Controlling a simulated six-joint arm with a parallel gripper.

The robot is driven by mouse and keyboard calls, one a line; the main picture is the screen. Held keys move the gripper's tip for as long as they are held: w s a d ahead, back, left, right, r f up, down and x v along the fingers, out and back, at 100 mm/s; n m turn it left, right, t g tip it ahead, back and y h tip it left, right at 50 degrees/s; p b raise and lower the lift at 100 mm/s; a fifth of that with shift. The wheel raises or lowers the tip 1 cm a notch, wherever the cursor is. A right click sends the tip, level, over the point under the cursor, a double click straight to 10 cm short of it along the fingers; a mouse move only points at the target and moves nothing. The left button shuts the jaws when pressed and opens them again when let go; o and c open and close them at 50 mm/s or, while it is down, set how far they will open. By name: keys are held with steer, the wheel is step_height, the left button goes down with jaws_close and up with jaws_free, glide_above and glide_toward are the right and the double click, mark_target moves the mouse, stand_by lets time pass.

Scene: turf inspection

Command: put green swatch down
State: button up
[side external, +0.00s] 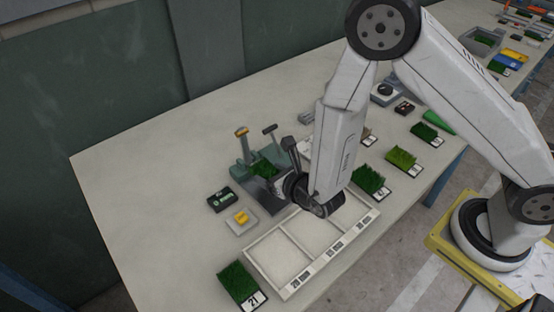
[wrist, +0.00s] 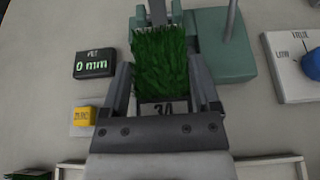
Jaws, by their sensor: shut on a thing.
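The green swatch (side external: 264,169) is a grass tuft on a plate with a dark number label, partly hidden by my gripper. It also shows in the wrist view (wrist: 160,62), between my fingers. My gripper (wrist: 161,75) is shut on it from both sides. In the side view my gripper (side external: 279,167) reaches down at the green-grey measuring stand (side external: 242,172), and the swatch is over the stand's base. I cannot tell whether the swatch touches it. The stand also shows in the wrist view (wrist: 233,60). A display (wrist: 94,63) reads 0 mm.
Other swatches (side external: 402,157) line the right edge. The left table is clear.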

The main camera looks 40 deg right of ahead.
steer(key=shift+f, duration=0.15)
steer(key=shift+f, duration=1.8)
steer(key=shift+f, duration=0.2)
steer(key=o, duration=1.1)
steer(key=shift+o, duration=0.2)
steer(key=shift+v, duration=3.95)
steer(key=shift+d, duration=0.1)
